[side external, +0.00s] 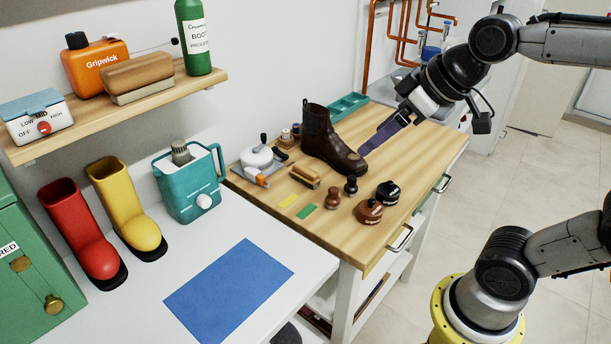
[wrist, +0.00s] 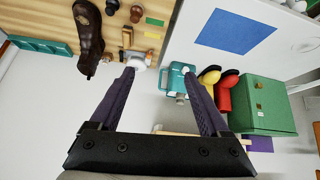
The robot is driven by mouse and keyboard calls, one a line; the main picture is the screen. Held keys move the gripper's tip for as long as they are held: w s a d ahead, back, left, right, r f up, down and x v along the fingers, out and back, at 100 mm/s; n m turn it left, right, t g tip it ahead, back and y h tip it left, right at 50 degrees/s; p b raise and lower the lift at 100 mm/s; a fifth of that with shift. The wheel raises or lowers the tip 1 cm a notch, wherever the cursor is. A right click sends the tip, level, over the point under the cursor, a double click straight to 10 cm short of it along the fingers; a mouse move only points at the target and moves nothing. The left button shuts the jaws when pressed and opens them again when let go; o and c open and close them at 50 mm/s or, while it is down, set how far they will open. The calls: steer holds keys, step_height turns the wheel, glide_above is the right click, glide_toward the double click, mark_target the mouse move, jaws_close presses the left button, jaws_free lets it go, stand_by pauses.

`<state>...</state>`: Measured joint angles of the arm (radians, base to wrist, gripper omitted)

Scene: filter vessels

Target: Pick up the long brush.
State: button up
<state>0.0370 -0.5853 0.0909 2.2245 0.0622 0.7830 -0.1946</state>
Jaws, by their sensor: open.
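Two brush-like things show in the side view. A long wooden block with a pale underside (side external: 138,77) lies on the wall shelf beside the orange container. A smaller wooden brush (side external: 304,176) lies on the wooden bench, left of the brown boot (side external: 331,143). I cannot tell for certain which is the long brush. My gripper (side external: 369,147) is over the bench by the boot's toe, well away from the shelf. In the wrist view its two purple fingers (wrist: 156,85) are spread with nothing between them. The shelf block is not clear there.
The shelf (side external: 120,108) also holds a green bottle (side external: 195,40), an orange container (side external: 95,65) and a switch box (side external: 37,117). Below stand a teal jug (side external: 188,188) and red and yellow boots. The blue mat (side external: 228,288) is bare.

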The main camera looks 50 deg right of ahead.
steer(key=w+d, duration=0.2)
steer(key=w, duration=0.7)
steer(key=m+g, duration=0.2)
steer(key=g, duration=0.1)
glide_above(305, 168)
steer(key=s, duration=0.2)
step_height(305, 168, down, 20)
steer(key=shift+s+r, duration=0.1)
steer(key=shift+s, duration=0.05)
steer(key=shift+x, duration=2.9)
steer(key=shift+c, duration=0.2)
jaws_close()
